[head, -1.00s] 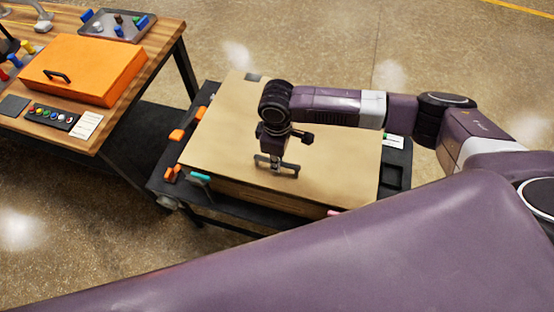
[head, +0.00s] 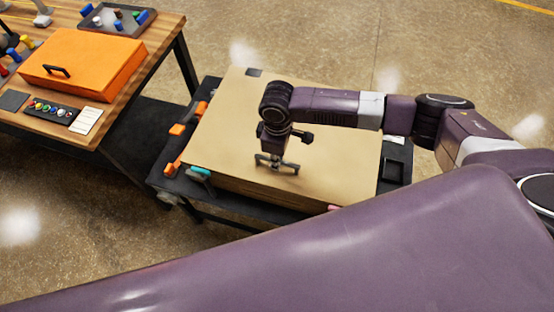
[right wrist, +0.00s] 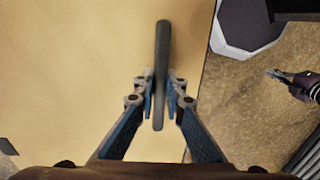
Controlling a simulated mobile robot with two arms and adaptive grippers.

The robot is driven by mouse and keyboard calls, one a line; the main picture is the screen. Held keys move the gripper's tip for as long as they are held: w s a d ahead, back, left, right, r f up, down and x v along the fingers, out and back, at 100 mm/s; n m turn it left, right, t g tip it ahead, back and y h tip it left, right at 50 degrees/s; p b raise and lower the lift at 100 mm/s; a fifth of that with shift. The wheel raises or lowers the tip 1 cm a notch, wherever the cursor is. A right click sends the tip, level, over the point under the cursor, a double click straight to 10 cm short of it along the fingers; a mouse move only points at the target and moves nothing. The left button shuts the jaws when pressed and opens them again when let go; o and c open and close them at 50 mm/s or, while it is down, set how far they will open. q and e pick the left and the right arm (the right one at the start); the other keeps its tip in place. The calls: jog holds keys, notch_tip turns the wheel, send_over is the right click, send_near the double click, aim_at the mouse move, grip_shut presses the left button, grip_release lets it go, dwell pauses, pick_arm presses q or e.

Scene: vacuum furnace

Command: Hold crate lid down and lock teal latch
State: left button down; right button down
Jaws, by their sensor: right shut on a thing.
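The crate (head: 262,190) has a flat tan lid (head: 225,130), which lies on top of it. My right gripper (head: 274,161) points down at the lid's dark bar handle (head: 292,169). In the right wrist view its fingers (right wrist: 161,88) are shut on both sides of the handle (right wrist: 162,45). The teal latch (head: 201,171) is at the crate's near left corner, apart from the right gripper. A small gripper, apparently my left one (right wrist: 280,76), shows at the right edge of the right wrist view, too small to read its jaws.
The crate stands on a dark cart (head: 160,182) with orange pieces (head: 177,129) along its left side. A pink piece (head: 333,207) shows at the near edge. A wooden table (head: 150,70) with an orange case (head: 85,65) stands at left. My purple body part covers the foreground.

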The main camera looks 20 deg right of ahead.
pick_arm(q)
jog(key=shift+r+p, duration=0.35)
jog(key=shift+p, duration=0.05)
dwell(0.6)
